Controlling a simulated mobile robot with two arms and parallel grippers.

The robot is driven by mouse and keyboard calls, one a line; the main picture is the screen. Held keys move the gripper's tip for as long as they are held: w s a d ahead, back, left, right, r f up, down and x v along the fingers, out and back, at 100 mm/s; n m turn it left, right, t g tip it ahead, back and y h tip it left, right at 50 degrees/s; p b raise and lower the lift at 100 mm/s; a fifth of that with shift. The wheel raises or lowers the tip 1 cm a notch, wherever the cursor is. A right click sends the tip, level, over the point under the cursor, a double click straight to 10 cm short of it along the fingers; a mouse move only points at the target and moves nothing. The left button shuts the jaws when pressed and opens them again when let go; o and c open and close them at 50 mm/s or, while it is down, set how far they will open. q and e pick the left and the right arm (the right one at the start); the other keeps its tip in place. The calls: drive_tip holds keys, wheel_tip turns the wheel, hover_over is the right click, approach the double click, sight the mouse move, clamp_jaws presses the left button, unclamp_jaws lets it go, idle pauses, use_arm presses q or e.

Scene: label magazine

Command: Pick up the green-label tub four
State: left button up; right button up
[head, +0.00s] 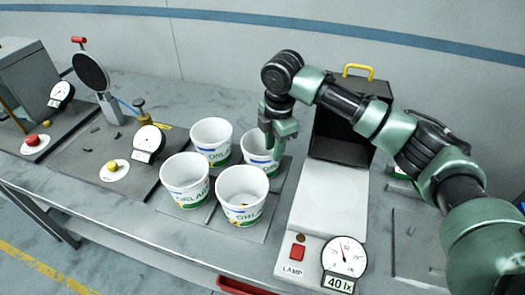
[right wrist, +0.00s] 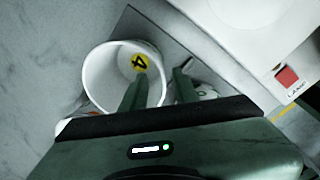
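Several white tubs with green-and-yellow printed labels stand on a grey plate; the back right tub (head: 257,157) is under my right gripper (head: 279,135). In the right wrist view, this tub (right wrist: 95,78) is seen from above, with a yellow disc marked 4 (right wrist: 139,63) on its inside bottom. My right gripper (right wrist: 160,92) is open, one finger over the tub's mouth and the other outside its wall. I cannot tell whether the fingers touch the wall. The other tubs are the back left (head: 211,137), front left (head: 184,174) and front right (head: 243,187). My left gripper is out of view.
Right of the tubs stands a white lamp unit (head: 328,200) with a red button (head: 297,252), a dial reading 40 lx (head: 344,258) and a dark hood (head: 345,130) with a yellow handle. Stations with gauges (head: 149,140) stand at the left.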

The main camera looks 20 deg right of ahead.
sight(273, 168)
drive_tip(key=shift+s+f+p, duration=0.15)
drive_tip(key=shift+f+p, duration=0.15)
drive_tip(key=shift+f, duration=0.55)
drive_tip(key=f, duration=0.1)
drive_tip(key=f+p, duration=0.1)
drive_tip(key=f, duration=0.3)
drive_tip(key=shift+w+p, duration=0.25)
drive_tip(key=shift+p, duration=0.05)
clamp_jaws()
